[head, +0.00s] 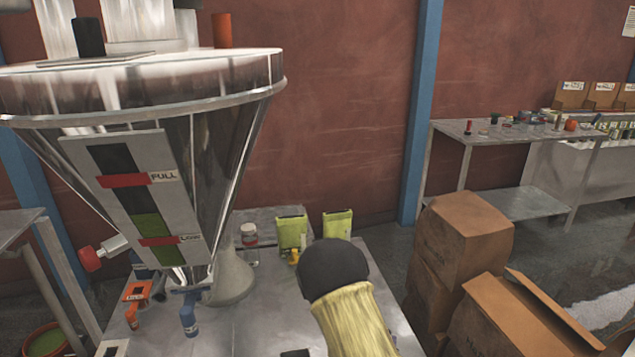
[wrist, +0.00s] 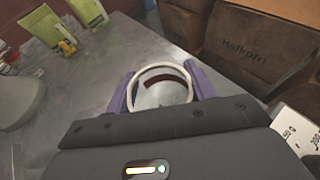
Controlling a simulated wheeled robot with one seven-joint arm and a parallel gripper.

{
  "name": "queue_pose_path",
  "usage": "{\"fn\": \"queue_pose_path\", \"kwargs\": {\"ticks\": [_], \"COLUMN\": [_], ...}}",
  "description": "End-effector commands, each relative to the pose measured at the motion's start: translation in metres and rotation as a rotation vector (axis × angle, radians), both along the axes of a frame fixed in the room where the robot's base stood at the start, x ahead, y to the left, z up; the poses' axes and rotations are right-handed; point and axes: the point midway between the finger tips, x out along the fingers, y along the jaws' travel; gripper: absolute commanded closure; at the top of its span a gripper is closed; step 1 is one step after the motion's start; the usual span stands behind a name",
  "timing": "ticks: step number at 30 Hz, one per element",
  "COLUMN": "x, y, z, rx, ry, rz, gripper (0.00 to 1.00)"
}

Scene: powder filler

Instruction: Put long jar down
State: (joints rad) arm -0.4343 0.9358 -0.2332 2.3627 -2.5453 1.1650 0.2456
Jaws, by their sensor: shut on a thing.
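In the wrist view, my gripper (wrist: 161,92) is shut on the long jar (wrist: 164,92), with one purple finger on each side. I look down on the jar's pale round rim, with a dark reddish band inside. Its lower part is hidden, so I cannot tell whether it touches the metal table (wrist: 100,85) or hangs above it. In the head view, the jar and my gripper cannot be made out behind my arm.
A steel hopper (head: 140,90) stands at the left. Two green-yellow packets (head: 291,231) and a small lidded jar (head: 249,241) stand at the table's back. Cardboard boxes (head: 462,237) are at the right. The table (head: 265,315) looks clear near its middle.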

Motion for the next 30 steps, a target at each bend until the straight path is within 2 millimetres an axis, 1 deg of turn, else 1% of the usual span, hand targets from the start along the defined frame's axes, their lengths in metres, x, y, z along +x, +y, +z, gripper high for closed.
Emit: {"fn": "queue_pose_path", "kwargs": {"ticks": [1, 8, 15, 21, 24, 30], "x": [-0.002, -0.018, -0.048, -0.069, -0.073, -0.073], "y": [0.0, 0.0, 0.001, 0.002, 0.002, 0.002], "z": [0.006, 0.018, 0.034, 0.038, 0.037, 0.035], "rx": [-0.001, -0.007, -0.008, -0.003, 0.0, 0.001], "ry": [0.004, 0.013, 0.005, -0.013, -0.017, -0.018], "rz": [-0.019, -0.153, -0.346, -0.462, -0.486, -0.489], "gripper": [0.81, 0.81, 0.81, 0.81, 0.81, 0.81]}}
